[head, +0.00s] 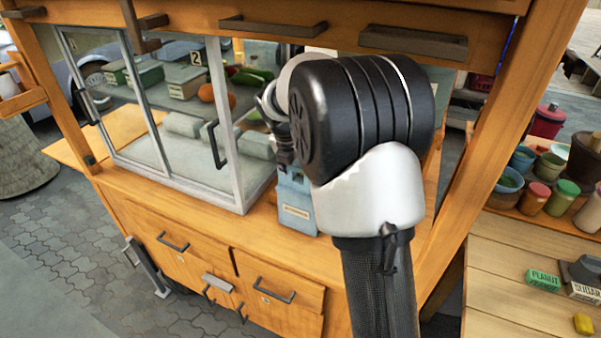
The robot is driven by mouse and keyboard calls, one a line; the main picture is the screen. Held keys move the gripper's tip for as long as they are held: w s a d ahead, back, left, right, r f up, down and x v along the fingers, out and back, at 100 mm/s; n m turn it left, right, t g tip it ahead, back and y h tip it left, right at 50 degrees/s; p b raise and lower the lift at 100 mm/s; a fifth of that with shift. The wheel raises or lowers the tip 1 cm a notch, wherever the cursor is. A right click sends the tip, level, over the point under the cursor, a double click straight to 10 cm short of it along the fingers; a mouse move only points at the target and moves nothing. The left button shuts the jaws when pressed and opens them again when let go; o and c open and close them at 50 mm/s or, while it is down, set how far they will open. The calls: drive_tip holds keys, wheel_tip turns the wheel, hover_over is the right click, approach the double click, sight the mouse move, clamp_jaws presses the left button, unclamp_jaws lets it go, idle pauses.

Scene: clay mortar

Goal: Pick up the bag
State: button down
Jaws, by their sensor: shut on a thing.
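A blue bag (297,207) with a small pale label is upright by the wooden counter of the cart, just right of the glass cabinet. My gripper (285,156) points down at the top of the bag and is shut on it. My arm's wrist hides most of the gripper and the bag's right side. I cannot tell whether the bag's bottom touches the counter.
The glass cabinet (178,120) with sliding doors, holding boxes and vegetables, stands close left of the bag. A wooden post (497,120) rises to the right. Jars (534,198) and small boxes (543,279) sit at the far right.

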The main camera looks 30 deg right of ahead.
wheel_tip(320, 180, up, 2)
drive_tip(key=shift+r+p, duration=0.1)
drive_tip(key=shift+p, duration=0.4)
drive_tip(key=s+a+p, duration=0.3)
drive_tip(key=s+a, duration=0.7)
drive_tip(key=a, duration=0.4)
drive_tip(key=shift+s+a, duration=0.25)
drive_tip(key=shift+s, duration=0.05)
